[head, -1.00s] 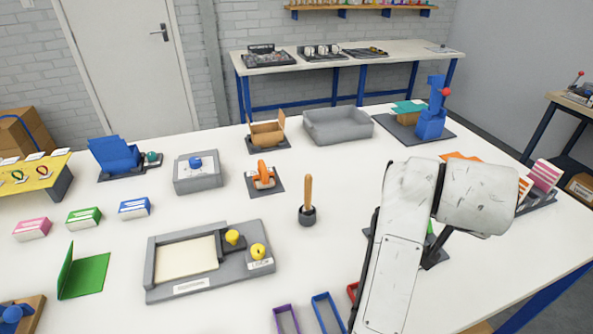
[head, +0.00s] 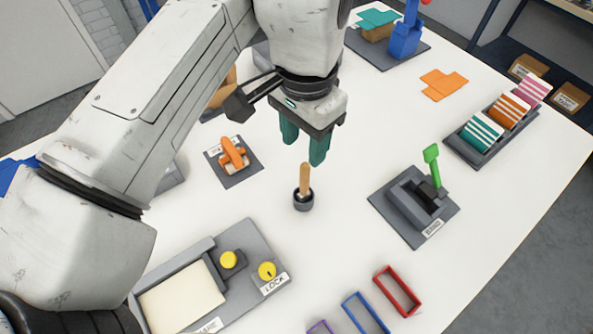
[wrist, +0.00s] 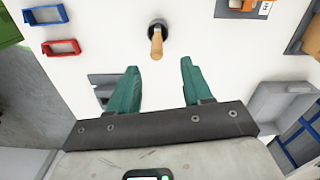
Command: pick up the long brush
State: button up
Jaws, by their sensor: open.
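The long brush (head: 304,178) stands upright in a small dark round cup (head: 303,202) on the white table, its tan wooden handle pointing up. Its lower end is hidden in the cup. In the wrist view the brush handle (wrist: 156,43) shows ahead of the fingertips, roughly between the two finger lines, with the cup (wrist: 158,26) behind it. My gripper (head: 304,152) has green fingers, spread apart and empty. It hangs just above and behind the handle top in the head view. In the wrist view my gripper (wrist: 158,70) is clear of the handle.
An orange tool on a dark pad (head: 233,157) stands left of the cup. A grey device with a green lever (head: 415,205) is to the right. A grey tray with yellow knobs (head: 215,285) and coloured frames (head: 397,290) lie in front. The table around the cup is clear.

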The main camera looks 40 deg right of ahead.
aim_at(304, 175)
notch_tip(304, 175, down, 4)
jog(key=shift+f, duration=0.1)
jog(key=shift+s+f+p, duration=0.15)
jog(key=shift+f+p, duration=0.15)
jog(key=shift+f, duration=1)
jog(key=shift+s+f+p, duration=0.1)
jog(key=shift+f+p, duration=0.2)
jog(key=shift+f, duration=0.95)
jog(key=shift+c, duration=0.4)
grip_shut()
